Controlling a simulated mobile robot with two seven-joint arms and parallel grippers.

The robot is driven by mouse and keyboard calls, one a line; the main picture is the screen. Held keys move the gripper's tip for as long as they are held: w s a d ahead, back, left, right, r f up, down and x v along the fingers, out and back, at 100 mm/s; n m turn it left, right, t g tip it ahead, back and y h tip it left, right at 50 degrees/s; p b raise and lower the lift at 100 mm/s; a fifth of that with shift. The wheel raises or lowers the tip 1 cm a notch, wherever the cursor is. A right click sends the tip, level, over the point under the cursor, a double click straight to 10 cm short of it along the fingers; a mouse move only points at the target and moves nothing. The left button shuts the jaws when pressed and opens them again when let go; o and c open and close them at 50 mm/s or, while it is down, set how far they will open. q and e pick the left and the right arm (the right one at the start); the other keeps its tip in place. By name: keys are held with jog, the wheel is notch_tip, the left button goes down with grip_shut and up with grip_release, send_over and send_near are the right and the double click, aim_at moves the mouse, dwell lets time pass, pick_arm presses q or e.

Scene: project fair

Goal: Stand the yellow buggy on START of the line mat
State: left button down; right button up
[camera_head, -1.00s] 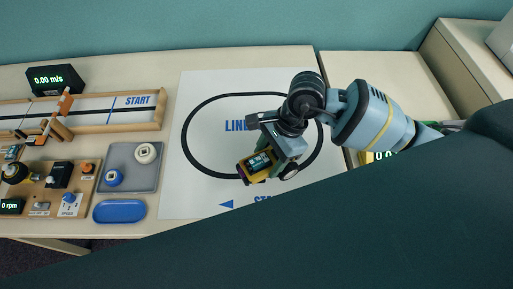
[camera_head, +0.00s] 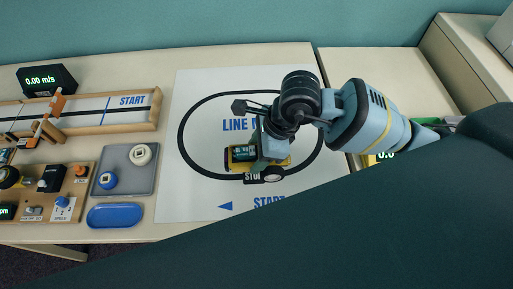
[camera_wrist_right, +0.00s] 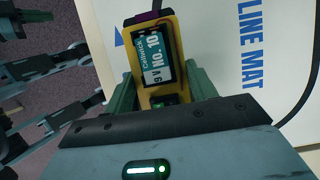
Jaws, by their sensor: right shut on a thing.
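The yellow buggy (camera_head: 240,155), with a teal and black battery on top and a dark wheel on the near side, is in my right gripper (camera_head: 271,150). In the right wrist view, the fingers close on both sides of the yellow body (camera_wrist_right: 136,62). The buggy is over the lower part of the line mat (camera_head: 200,200); I cannot tell whether it touches it. The START word (camera_head: 268,201) is in front and slightly right of the buggy, partly covered by my dark body. A blue arrow (camera_head: 225,206) lies left of it.
A grey tray (camera_head: 125,182) with a white and a blue round part, and a blue dish (camera_head: 115,215), stand left of the mat. A wooden track (camera_head: 90,121) and a motor board (camera_head: 70,180) lie farther left. The mat's left side is clear.

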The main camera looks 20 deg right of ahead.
jog(key=shift+f+b, duration=1.05)
jog(key=shift+f, duration=1.25)
pick_arm(q)
jog(key=f, duration=0.1)
jog(key=s+f, duration=0.1)
jog(key=f, duration=0.1)
jog(key=shift+s+d+b, duration=0.1)
jog(key=shift+s+b, duration=0.05)
jog(key=shift+b, duration=0.15)
pick_arm(e)
jog(key=shift+f, duration=0.1)
pick_arm(q)
jog(key=shift+s, duration=0.1)
jog(key=shift+s+f+g+b, duration=0.3)
jog(key=shift+f+b, duration=0.05)
jog(key=shift+f, duration=0.2)
pick_arm(e)
jog(key=shift+f, duration=1)
dwell(0.3)
jog(key=o, duration=0.9)
